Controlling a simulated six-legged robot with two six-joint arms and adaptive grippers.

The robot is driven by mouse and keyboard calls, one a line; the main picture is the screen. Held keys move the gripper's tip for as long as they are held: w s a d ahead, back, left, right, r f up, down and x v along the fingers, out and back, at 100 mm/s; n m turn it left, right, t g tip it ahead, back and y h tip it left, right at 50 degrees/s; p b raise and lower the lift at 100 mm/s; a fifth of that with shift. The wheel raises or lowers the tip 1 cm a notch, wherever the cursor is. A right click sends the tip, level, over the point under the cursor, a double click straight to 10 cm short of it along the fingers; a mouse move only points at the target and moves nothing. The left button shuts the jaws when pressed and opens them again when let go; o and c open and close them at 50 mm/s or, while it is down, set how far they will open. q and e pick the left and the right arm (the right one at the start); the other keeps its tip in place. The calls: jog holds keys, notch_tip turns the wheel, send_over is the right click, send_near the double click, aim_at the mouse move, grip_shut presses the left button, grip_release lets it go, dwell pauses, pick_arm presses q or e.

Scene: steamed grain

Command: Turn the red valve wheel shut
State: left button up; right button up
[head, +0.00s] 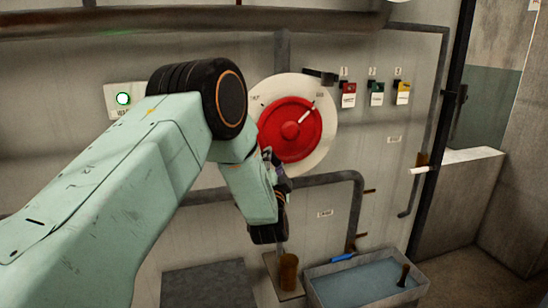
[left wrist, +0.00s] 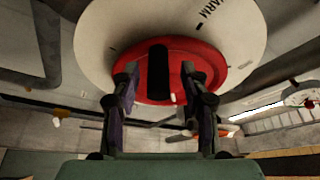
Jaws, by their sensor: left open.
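The red valve wheel (head: 283,116) is a round disc with a raised hub and a white pointer mark toward its upper right. It sits on a round white dial plate (head: 323,140) on the wall. My left gripper (head: 272,164) is at the wheel's lower left edge, partly hidden by its own arm. In the left wrist view, its two fingers (left wrist: 160,76) are spread apart, with the red wheel (left wrist: 139,88) and a dark bar-like part on its face between them. I cannot tell whether the fingers touch the wheel. My right gripper is out of view.
Red, green and yellow tags (head: 376,94) hang right of the dial. A lit green button panel (head: 123,99) is left of it. A dark pipe (head: 340,177) bends below the wheel. A grey basin (head: 366,284) stands lower right, with a brown cylinder (head: 288,271) beside it.

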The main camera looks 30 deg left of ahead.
pick_arm(q)
jog(key=shift+w+a, duration=0.35)
jog(key=shift+w, duration=0.1)
jog(key=shift+w+r, duration=0.1)
jog(key=shift+w, duration=0.25)
jog(key=shift+d+r, duration=0.1)
jog(key=shift+d, duration=0.15)
jog(key=shift+a, duration=0.35)
jog(key=c, duration=0.5)
jog(key=shift+d, duration=0.15)
grip_shut()
